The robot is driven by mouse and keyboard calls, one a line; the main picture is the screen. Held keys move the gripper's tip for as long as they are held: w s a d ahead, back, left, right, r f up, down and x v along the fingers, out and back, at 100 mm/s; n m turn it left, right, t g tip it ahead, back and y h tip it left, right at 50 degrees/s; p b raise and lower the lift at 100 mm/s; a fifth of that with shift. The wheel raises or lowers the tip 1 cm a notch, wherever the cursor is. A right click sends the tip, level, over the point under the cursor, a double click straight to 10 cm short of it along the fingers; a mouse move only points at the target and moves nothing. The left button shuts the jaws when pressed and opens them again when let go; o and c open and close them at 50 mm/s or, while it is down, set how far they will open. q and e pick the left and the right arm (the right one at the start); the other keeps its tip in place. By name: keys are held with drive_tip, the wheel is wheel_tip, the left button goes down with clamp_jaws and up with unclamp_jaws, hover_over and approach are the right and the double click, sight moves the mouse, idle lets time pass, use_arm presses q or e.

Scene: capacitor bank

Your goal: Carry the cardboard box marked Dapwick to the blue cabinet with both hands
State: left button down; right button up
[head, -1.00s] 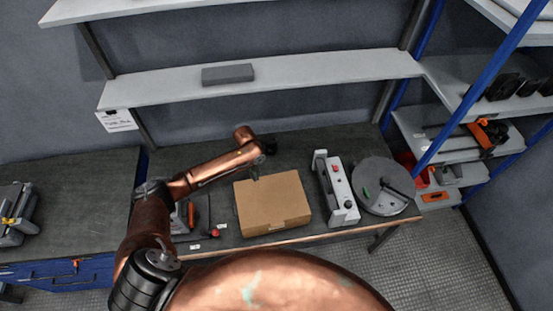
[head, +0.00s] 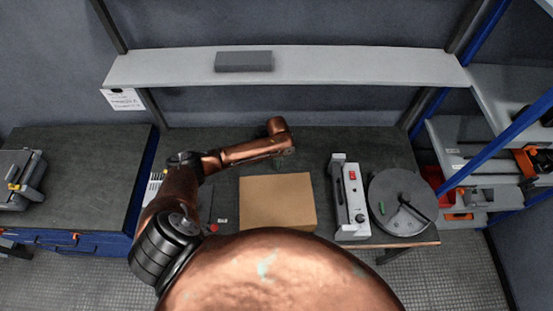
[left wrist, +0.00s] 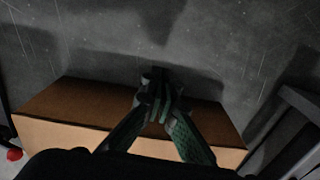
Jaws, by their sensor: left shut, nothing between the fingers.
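A plain brown cardboard box (head: 277,203) lies on the dark workbench in the head view, its near edge hidden by my own body. No marking can be read on it. The box (left wrist: 75,137) also spans the lower left wrist view. My left gripper (left wrist: 160,105) is shut and empty, its fingertips over the far edge of the box in that view; I cannot tell whether they touch it. In the head view the left gripper (head: 283,162) is small and dark at the box's far side. My right gripper is out of view. A blue cabinet (head: 80,245) with drawers stands at the left.
A white device (head: 349,200) and a round grey disc (head: 401,202) stand to the right of the box. A grey shelf (head: 350,68) with a dark block (head: 244,61) runs above the bench. Blue-posted shelving is at the right. The cabinet's dark top (head: 75,175) has free room.

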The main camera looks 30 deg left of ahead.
sight(277, 199)
use_arm(q)
drive_tip(key=s, duration=0.1)
drive_tip(key=s+d+p, duration=0.1)
drive_tip(key=s, duration=0.1)
drive_tip(key=shift+s+d+f, duration=0.1)
drive_tip(key=shift+s+d, duration=0.1)
drive_tip(key=shift+s, duration=0.05)
drive_tip(key=shift+s+d+f, duration=0.1)
drive_tip(key=shift+s+d, duration=0.05)
drive_tip(key=shift+d+f, duration=0.1)
drive_tip(key=shift+s, duration=0.2)
drive_tip(key=s+p, duration=0.1)
drive_tip(key=s+d+p, duration=0.1)
drive_tip(key=p, duration=0.1)
drive_tip(key=s+d+p, duration=0.1)
drive_tip(key=shift+s+r, duration=0.3)
drive_tip(key=s+d+p, duration=0.1)
drive_tip(key=s, duration=0.1)
drive_tip(key=s+d+p, duration=0.3)
drive_tip(key=s+p, duration=0.1)
drive_tip(key=shift+s+d+f, duration=0.15)
drive_tip(key=shift+s, duration=0.15)
drive_tip(key=shift+s+d+f+p, duration=0.1)
drive_tip(key=shift+s+d+p, duration=0.1)
drive_tip(key=shift+s+p, duration=0.15)
drive_tip(key=shift+f, duration=0.1)
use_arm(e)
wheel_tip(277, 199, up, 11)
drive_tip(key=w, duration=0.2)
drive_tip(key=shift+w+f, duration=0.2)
